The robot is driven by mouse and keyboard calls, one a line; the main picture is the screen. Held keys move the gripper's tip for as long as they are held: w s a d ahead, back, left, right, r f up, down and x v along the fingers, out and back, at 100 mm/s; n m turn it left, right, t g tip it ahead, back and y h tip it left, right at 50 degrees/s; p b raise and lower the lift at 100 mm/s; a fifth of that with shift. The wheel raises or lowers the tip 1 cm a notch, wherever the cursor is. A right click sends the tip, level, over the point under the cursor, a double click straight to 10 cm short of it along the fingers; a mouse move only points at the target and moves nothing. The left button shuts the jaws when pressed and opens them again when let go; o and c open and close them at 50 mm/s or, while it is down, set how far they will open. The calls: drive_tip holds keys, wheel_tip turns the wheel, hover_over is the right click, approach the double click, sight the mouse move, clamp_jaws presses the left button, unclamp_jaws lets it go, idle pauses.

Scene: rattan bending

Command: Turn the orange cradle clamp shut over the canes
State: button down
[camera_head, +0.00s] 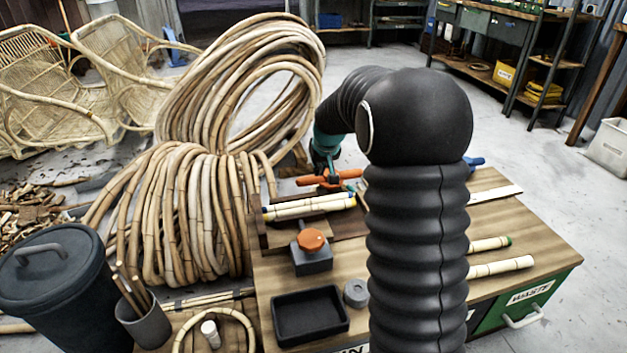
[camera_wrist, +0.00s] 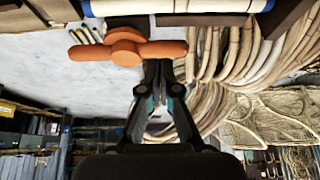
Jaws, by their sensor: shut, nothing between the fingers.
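The orange cradle clamp (camera_head: 313,181) is a bar-shaped handle at the back of the wooden cradle (camera_head: 262,235). In the wrist view the clamp (camera_wrist: 105,50) shows a round hub with an arm to each side. Light canes with blue and yellow end marks (camera_head: 305,208) lie side by side in the cradle; a pale cane (camera_wrist: 170,6) crosses the top of the wrist view. My gripper (camera_wrist: 158,66) is shut and empty, its tips beside the clamp's right arm in that view; I cannot tell if they touch. In the head view my arm partly hides the gripper.
A grey block with an orange knob (camera_head: 311,241), a black tray (camera_head: 311,315) and a grey ring (camera_head: 356,292) stand in front of the cradle. Large rattan coils (camera_head: 180,215) crowd the left. More canes (camera_head: 500,267) lie at the right of the bench.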

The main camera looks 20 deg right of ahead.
sight(315, 192)
drive_tip(key=shift+w+f, duration=0.15)
drive_tip(key=x, duration=0.9)
drive_tip(key=shift+w+f, duration=0.25)
drive_tip(key=shift+f, duration=0.1)
drive_tip(key=shift+w+d, duration=0.1)
idle(0.3)
